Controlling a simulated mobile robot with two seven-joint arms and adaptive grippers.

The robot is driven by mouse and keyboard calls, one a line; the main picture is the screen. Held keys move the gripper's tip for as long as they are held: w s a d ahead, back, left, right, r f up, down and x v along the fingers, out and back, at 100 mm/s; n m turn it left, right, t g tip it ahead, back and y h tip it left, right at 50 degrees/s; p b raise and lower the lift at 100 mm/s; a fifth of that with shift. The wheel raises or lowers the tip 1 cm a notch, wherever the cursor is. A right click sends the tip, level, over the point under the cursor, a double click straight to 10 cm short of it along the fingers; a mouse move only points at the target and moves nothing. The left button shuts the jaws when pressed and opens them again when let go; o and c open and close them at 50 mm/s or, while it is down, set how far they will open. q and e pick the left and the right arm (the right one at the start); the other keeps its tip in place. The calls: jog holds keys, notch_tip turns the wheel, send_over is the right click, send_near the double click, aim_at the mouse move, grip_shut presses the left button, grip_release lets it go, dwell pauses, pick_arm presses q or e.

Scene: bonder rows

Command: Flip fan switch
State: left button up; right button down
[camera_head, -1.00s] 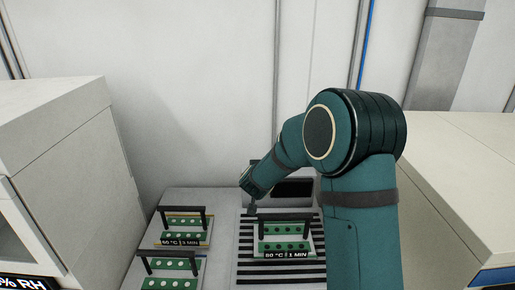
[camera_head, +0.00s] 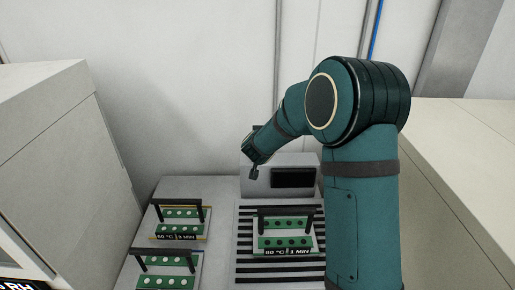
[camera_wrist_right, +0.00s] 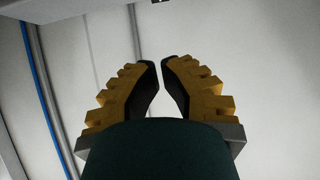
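A grey box-shaped unit (camera_head: 308,163) with a dark panel (camera_head: 292,178) stands at the back of the bench in the head view. I cannot make out a fan switch; my arm and gripper cover part of the unit's left and top. My right gripper (camera_head: 253,172) points down at the left part of its front; whether it touches cannot be told. In the wrist view the right gripper's (camera_wrist_right: 161,72) two yellow-and-black fingers are nearly together, with a thin gap and nothing between them. My left gripper is not in view.
A green board on a black-handled carrier (camera_head: 285,243) rests on a striped plate (camera_head: 245,272) before the unit. Two similar carriers (camera_head: 180,227) (camera_head: 165,282) stand to the left. Pale cabinets flank the bench at left (camera_head: 50,130) and right (camera_head: 450,150).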

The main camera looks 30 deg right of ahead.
jog(key=b+x, duration=0.1)
jog(key=x, duration=0.8)
jog(key=shift+w+d+f, duration=0.1)
jog(key=shift+w+f, duration=0.15)
notch_tip(320, 180, down, 2)
jog(key=shift+w+f+b, duration=0.15)
jog(key=shift+f+b, duration=0.05)
jog(key=shift+b, duration=0.45)
jog(key=shift+w+d+f, duration=0.1)
jog(key=shift+w+f, duration=0.05)
jog(key=shift+f, duration=0.4)
